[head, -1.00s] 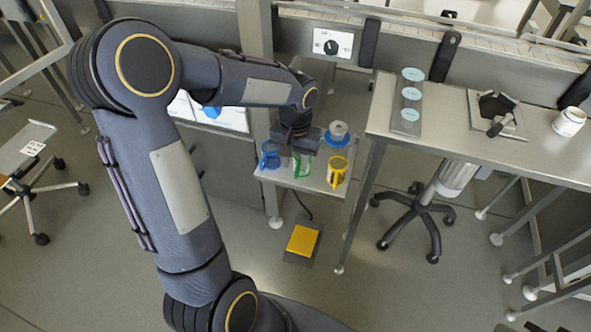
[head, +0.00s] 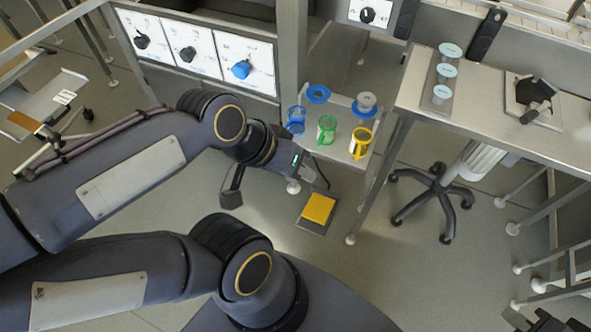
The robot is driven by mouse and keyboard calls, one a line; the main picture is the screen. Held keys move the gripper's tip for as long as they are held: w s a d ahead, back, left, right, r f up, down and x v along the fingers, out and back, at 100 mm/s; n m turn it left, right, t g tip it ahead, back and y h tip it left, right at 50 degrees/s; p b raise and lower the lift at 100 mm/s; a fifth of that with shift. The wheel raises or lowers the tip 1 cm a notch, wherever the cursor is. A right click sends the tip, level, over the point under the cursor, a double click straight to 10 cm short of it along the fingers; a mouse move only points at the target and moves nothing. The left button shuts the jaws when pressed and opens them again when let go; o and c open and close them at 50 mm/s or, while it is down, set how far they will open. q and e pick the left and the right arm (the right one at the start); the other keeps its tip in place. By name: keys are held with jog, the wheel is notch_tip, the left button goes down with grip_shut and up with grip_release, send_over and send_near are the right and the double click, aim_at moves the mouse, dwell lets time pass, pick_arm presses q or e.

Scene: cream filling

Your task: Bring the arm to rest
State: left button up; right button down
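My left arm comes in from the left edge. Its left gripper (head: 270,186) hangs over the floor, below and left of the small grey stand (head: 341,163). Its fingers are spread and nothing shows between them. On the stand are a blue-handled cup (head: 296,125), a green-handled cup (head: 327,130) and a yellow-handled cup (head: 359,144). A blue ring (head: 318,93) and a white-topped piece on a blue ring (head: 366,102) sit behind them. The gripper is apart from all of these. A dark shape at the bottom right corner may be my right gripper (head: 548,322), mostly cut off.
A yellow foot pedal (head: 318,208) lies on the floor below the stand. A steel table (head: 480,115) stands right, holding a tray with pale blue discs (head: 447,70) and a dark clamp (head: 535,95). Panels with knobs (head: 200,55) stand behind the arm. Mid-floor is mostly clear.

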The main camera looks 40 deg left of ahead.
pick_arm(q)
jog(key=shift+s+d+f, duration=0.15)
jog(key=shift+s+d, duration=0.15)
jog(key=shift+s, duration=0.05)
notch_tip(320, 180, up, 16)
jog(key=p, duration=1.6)
jog(key=shift+r, duration=0.25)
